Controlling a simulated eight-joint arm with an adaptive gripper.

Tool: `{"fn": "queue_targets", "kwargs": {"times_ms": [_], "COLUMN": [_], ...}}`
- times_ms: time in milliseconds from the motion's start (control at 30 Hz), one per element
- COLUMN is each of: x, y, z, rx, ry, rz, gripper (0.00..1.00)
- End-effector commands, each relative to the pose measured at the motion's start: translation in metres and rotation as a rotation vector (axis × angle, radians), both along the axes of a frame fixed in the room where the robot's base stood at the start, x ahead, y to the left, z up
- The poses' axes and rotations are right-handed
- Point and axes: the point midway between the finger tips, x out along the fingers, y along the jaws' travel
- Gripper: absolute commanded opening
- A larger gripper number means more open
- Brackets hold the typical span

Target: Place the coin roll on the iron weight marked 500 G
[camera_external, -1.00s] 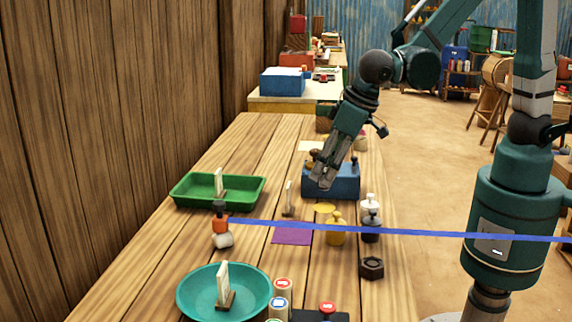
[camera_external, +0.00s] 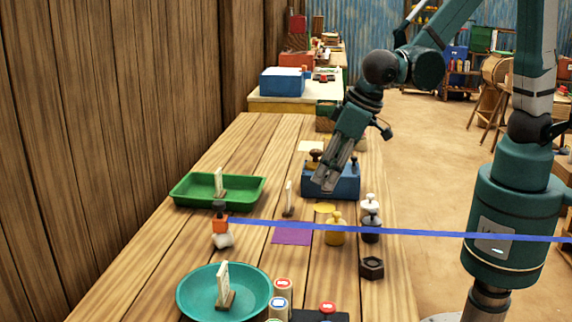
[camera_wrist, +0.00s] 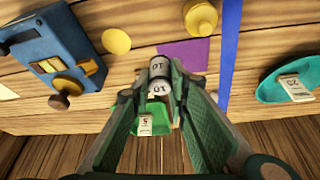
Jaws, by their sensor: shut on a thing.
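My gripper (camera_external: 324,184) is in front of the blue block in the external view, its fingers pointing down and toward the camera. In the wrist view its fingers (camera_wrist: 160,96) are shut on a small pale roll with a dark band, the coin roll (camera_wrist: 160,68), marked 10. The roll cannot be made out in the external view. A dark hexagonal iron weight (camera_external: 371,268) with a hole stands on the right side of the table, nearer the camera than my gripper. Its marking cannot be read, so I cannot tell whether it says 500 G.
The blue block (camera_external: 345,184) with knobs stands behind my gripper. White, dark and brass knobbed weights (camera_external: 335,236) stand between it and the iron weight. A blue ribbon (camera_external: 400,232) crosses the view. A green tray (camera_external: 190,203) and teal dish (camera_external: 187,300) lie left.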

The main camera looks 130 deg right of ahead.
Motion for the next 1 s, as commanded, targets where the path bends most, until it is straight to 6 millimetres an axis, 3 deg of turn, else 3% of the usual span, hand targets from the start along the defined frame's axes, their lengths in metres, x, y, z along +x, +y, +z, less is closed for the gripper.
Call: {"fn": "queue_targets", "kwargs": {"times_ms": [500, 1000], "x": [0.037, 0.057], "y": [0.093, 0.188], "z": [0.015, 0.027], "rx": [0.005, 0.001], "ry": [0.004, 0.001], "rz": [0.001, -0.007], "gripper": [0.02, 0.02]}}
